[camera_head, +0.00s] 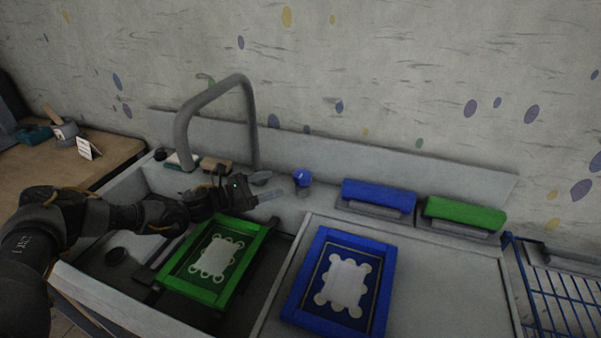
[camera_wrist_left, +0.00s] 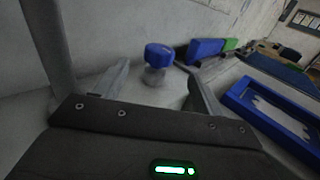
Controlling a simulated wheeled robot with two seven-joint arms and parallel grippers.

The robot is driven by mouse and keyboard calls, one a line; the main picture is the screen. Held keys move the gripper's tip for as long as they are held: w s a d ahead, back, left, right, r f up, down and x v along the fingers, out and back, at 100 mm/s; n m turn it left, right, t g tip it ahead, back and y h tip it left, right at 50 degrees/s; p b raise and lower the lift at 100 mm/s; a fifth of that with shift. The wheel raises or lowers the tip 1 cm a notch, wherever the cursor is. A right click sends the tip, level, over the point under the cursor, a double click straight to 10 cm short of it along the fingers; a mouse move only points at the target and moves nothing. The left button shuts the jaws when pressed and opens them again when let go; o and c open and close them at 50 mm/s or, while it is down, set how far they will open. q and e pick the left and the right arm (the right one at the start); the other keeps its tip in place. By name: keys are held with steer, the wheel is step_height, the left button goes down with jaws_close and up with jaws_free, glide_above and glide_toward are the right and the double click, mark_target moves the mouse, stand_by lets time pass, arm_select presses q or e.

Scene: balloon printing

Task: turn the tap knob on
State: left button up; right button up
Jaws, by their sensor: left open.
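The grey tap (camera_head: 183,120) arches over the sink at the back left. A blue round cap on a short pale base (camera_head: 302,178) stands on the back ledge to the right of the tap; it looks like the tap knob, though I cannot be certain. My left gripper (camera_head: 270,187) is open and empty, to the left of this cap and apart from it. In the left wrist view the blue cap (camera_wrist_left: 158,54) shows beyond the gap between the two open fingertips (camera_wrist_left: 157,75). My right gripper is not in view.
A green frame (camera_head: 236,282) lies over the sink below my left gripper. A blue frame (camera_head: 301,283) lies on the counter to its right. Blue (camera_head: 378,194) and green (camera_head: 465,212) blocks sit along the back. A blue wire rack (camera_head: 555,290) stands at the right.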

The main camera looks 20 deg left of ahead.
mark_target(302, 173)
arm_select(q)
steer(key=shift+w+d, duration=0.3)
steer(key=shift+d, duration=0.1)
steer(key=p+x, duration=0.1)
steer(key=x, duration=0.9)
steer(key=shift+a+p, duration=0.1)
steer(key=shift+p, duration=0.2)
steer(key=c, duration=1)
steer(key=shift+o, duration=0.2)
